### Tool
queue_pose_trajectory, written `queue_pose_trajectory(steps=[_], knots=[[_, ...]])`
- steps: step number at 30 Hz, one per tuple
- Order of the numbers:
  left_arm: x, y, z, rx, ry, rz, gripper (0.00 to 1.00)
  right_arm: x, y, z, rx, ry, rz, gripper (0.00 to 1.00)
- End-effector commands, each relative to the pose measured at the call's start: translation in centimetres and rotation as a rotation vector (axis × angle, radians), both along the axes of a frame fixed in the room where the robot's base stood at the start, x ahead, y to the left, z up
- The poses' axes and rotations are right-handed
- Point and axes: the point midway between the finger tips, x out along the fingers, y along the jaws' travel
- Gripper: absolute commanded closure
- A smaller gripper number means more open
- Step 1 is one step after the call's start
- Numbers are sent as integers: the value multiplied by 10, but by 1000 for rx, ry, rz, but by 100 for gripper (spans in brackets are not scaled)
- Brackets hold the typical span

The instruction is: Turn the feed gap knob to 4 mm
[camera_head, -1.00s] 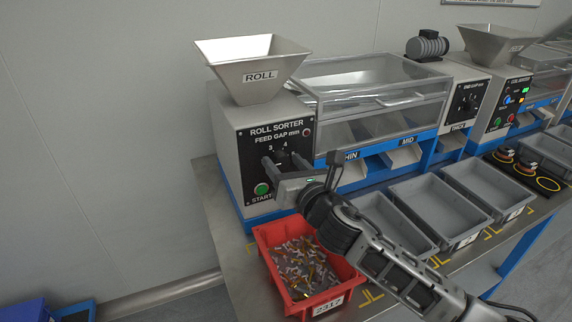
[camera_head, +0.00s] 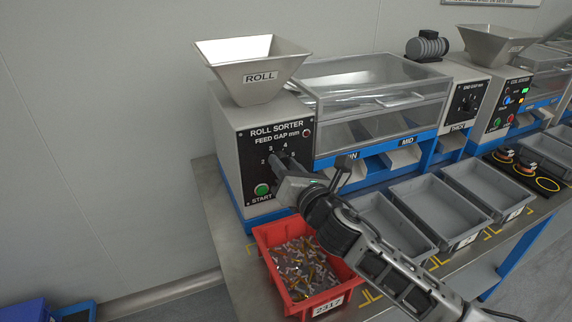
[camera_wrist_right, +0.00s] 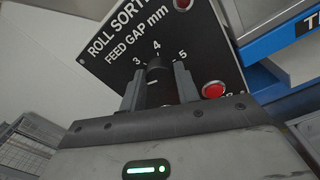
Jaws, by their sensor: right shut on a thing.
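The feed gap knob (camera_wrist_right: 154,72) is dark and stands on the black front panel (camera_head: 240,142) of the roll sorter. In the right wrist view it sits between the two fingers of my right gripper (camera_wrist_right: 158,88), which are shut on it. The numbers 3, 4 and 5 show around it, with 4 just beyond its top end. The knob's exact pointer setting is hard to read. In the head view my right gripper (camera_head: 278,160) is at the panel and largely hides the knob. My left gripper is not in view.
The green start button (camera_head: 261,189) is just below the gripper, and a red button (camera_wrist_right: 213,89) is beside the scale. A red bin (camera_head: 262,262) of small parts stands below my right arm. Grey bins (camera_head: 437,212) stand to the right. A steel hopper (camera_head: 252,60) tops the machine.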

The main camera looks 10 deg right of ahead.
Motion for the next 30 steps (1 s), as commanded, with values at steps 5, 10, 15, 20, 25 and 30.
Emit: queue_pose_trajectory(steps=[5,10,15,20,25,30], knots=[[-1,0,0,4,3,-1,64,0,0,-1,165,33,0,91],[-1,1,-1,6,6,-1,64,0,0,-1,324,64,-1,91],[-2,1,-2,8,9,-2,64,0,0,-1,484,95,-1,91],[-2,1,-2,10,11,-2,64,0,0,-2,633,125,-1,91],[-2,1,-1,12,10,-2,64,0,0,-3,792,155,-2,91],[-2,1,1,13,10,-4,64,0,0,-3,951,186,-1,91]])
